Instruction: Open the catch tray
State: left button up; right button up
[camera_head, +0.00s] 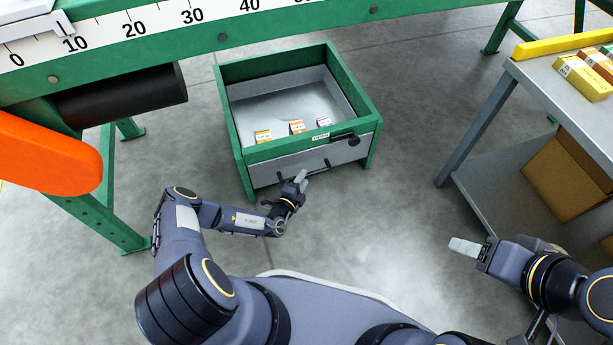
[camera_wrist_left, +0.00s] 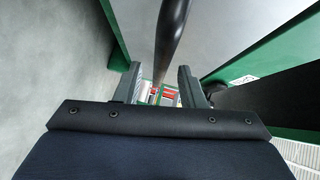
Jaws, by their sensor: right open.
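The catch tray (camera_head: 262,174) is a grey drawer in a green frame (camera_head: 240,140) on the floor, with a few small boxes lying inside. A dark bar handle (camera_head: 318,167) runs along its front; the dark bar also shows in the left wrist view (camera_wrist_left: 172,35). My left gripper (camera_head: 300,179) is at the handle. In the left wrist view its fingers (camera_wrist_left: 160,88) are apart, with the bar running between or just beyond them and gaps visible at the sides. Contact cannot be told. My right gripper (camera_head: 466,247) is open and empty, well to the right of the tray.
A green machine beam with a ruler scale (camera_head: 200,25) crosses the top left, with a black roller (camera_head: 125,95) and an orange cover (camera_head: 45,155) below. A grey cart (camera_head: 540,85) with boxes stands at right. The floor before the tray is clear beyond my arm.

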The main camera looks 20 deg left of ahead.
pick_arm(q)
jog(key=shift+b+x, duration=0.45)
jog(key=shift+x, duration=1.25)
jog(key=shift+c, duration=0.4)
grip_shut()
